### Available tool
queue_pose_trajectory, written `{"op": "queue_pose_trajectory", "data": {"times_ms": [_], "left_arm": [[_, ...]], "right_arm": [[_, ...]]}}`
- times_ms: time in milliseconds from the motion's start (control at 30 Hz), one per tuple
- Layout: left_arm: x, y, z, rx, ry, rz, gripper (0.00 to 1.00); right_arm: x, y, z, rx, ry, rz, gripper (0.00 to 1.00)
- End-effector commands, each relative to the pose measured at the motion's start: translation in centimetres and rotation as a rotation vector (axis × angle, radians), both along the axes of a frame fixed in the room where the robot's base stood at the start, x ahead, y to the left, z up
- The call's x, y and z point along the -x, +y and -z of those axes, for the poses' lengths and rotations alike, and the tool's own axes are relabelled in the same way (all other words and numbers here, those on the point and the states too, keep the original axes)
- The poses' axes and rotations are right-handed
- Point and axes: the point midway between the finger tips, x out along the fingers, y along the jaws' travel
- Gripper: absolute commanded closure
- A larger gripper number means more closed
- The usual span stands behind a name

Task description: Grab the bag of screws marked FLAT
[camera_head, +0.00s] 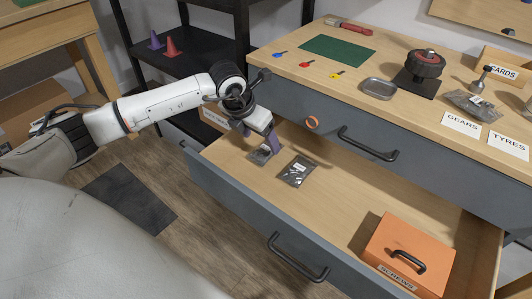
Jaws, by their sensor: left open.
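My left gripper (261,147) reaches down into the open drawer (345,205), with its purple fingers open. One small dark bag (260,156) lies on the drawer floor right at the fingertips, partly hidden by them. I cannot tell whether the fingers touch it. A second dark bag (297,171) lies flat just to the right of the gripper, with a pale label at its top. The print on both bags is too small to read, so I cannot tell which is marked FLAT. My right gripper is out of view.
An orange box (408,250) labelled SCREWS stands at the drawer's right end. The drawer's grey front (225,195) rises on the near side. The worktop above holds a green mat (338,50), a metal tray (378,88) and GEARS (461,124) and TYRES cards.

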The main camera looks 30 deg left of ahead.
Motion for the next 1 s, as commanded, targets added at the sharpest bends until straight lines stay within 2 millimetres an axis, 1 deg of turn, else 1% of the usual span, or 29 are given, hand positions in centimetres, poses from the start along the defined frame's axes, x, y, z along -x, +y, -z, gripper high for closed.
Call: {"op": "queue_pose_trajectory", "data": {"times_ms": [33, 167, 433, 567, 767, 867, 1000], "left_arm": [[-0.1, 0.0, 0.5, 0.001, 0.001, 0.0, 0.27], [-0.5, -0.1, 1.3, 0.002, 0.001, 0.0, 0.27], [-2.1, 0.1, 4.9, 0.004, 0.001, 0.002, 0.27], [-2.4, 0.1, 5.5, 0.003, 0.0, 0.001, 0.27], [-2.5, 0.1, 5.5, 0.002, -0.001, 0.002, 0.27], [-2.4, 0.1, 5.5, 0.002, -0.001, 0.002, 0.43], [-2.4, 0.1, 5.5, 0.002, -0.001, 0.002, 0.66]], "right_arm": [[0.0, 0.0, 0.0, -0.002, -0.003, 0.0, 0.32], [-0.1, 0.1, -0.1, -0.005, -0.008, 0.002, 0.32], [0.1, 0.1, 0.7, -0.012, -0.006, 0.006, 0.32], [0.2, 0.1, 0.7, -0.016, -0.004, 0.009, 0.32], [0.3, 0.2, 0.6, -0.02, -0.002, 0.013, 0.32], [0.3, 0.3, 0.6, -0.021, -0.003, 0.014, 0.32], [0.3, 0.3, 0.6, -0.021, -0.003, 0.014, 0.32]]}}
